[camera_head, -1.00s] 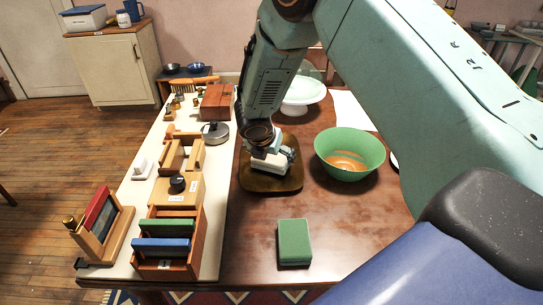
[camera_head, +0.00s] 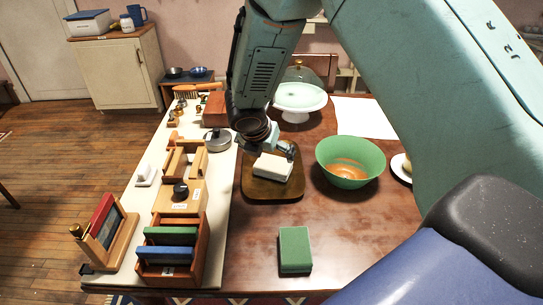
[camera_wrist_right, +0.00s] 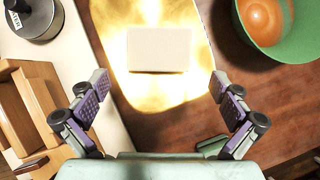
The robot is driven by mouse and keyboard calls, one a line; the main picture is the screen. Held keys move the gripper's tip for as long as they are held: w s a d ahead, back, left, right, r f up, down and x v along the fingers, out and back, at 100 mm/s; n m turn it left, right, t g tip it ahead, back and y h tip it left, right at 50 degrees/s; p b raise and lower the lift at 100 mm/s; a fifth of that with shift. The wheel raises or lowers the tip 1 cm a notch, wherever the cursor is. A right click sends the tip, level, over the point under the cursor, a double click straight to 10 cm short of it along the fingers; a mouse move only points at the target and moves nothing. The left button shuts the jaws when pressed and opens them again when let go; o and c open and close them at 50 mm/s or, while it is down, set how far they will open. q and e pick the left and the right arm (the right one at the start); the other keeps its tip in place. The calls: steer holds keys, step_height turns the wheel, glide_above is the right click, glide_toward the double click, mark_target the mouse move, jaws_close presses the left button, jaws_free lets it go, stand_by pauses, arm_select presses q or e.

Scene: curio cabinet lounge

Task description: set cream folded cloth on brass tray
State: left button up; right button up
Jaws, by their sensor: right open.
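The cream folded cloth (camera_head: 272,167) lies on the brass tray (camera_head: 262,190), which stands on the wooden table. In the right wrist view the cloth (camera_wrist_right: 158,48) shows as a pale block on the bright, shiny tray (camera_wrist_right: 160,92). My right gripper (camera_head: 277,147) is just above and behind the cloth in the head view. In the wrist view the right gripper's two fingers (camera_wrist_right: 163,98) are spread wide with nothing between them, apart from the cloth. My left gripper is not in view.
A green bowl (camera_head: 348,163) stands right of the tray. A green book-like block (camera_head: 295,249) lies in front. A white cake stand (camera_head: 299,98) is behind. A pale board (camera_head: 146,220) with wooden boxes and small objects runs along the left.

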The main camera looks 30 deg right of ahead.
steer(key=p+v, duration=0.1)
steer(key=v, duration=0.3)
steer(key=shift+w+d+f, duration=0.1)
steer(key=shift+w, duration=0.1)
stand_by(0.3)
